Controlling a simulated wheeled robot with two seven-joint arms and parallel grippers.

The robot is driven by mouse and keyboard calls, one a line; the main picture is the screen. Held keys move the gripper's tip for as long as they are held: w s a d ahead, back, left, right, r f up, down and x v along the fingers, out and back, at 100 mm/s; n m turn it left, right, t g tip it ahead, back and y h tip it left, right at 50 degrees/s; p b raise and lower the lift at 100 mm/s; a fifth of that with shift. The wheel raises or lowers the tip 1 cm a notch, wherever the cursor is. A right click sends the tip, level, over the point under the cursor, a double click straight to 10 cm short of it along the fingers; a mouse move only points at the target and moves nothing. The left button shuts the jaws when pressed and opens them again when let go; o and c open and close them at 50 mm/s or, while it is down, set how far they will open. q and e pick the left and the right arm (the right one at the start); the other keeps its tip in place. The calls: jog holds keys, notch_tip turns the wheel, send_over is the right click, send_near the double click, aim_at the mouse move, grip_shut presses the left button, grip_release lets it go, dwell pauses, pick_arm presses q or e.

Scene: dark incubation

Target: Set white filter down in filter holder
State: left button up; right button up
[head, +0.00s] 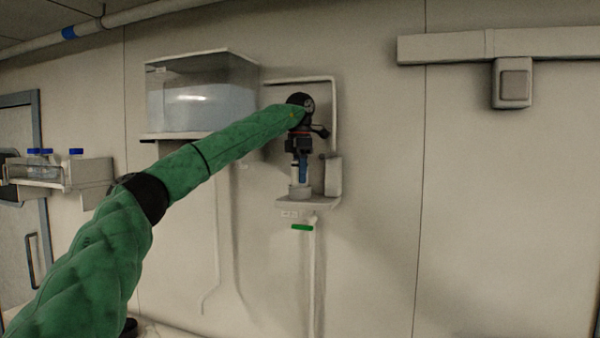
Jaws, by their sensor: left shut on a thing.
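My left gripper (301,169) reaches the wall-mounted filter holder (333,120) from the left and points down inside its frame. It is shut on the white filter (295,173), which shows only as a narrow pale part by the blue finger. Below it, a short white round cup (299,191) stands on the holder's small shelf. The filter's lower end is at or just above this cup; I cannot tell whether they touch. My right gripper is not in view.
A clear tank (202,108) sits on a wall shelf left of the holder, behind my left arm. A green-handled valve (302,227) and pipe are below the holder. A rack with blue-capped bottles (76,154) is at far left.

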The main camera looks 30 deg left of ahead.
pick_arm(q)
jog(key=shift+f, duration=0.15)
jog(key=o, duration=1)
jog(key=shift+o, duration=0.2)
jog(key=shift+r, duration=0.25)
jog(key=shift+r+b, duration=0.3)
jog(key=shift+r, duration=0.65)
notch_tip(320, 180, up, 9)
jog(key=shift+f+b, duration=0.15)
jog(key=shift+b, duration=0.4)
jog(key=shift+r, duration=0.65)
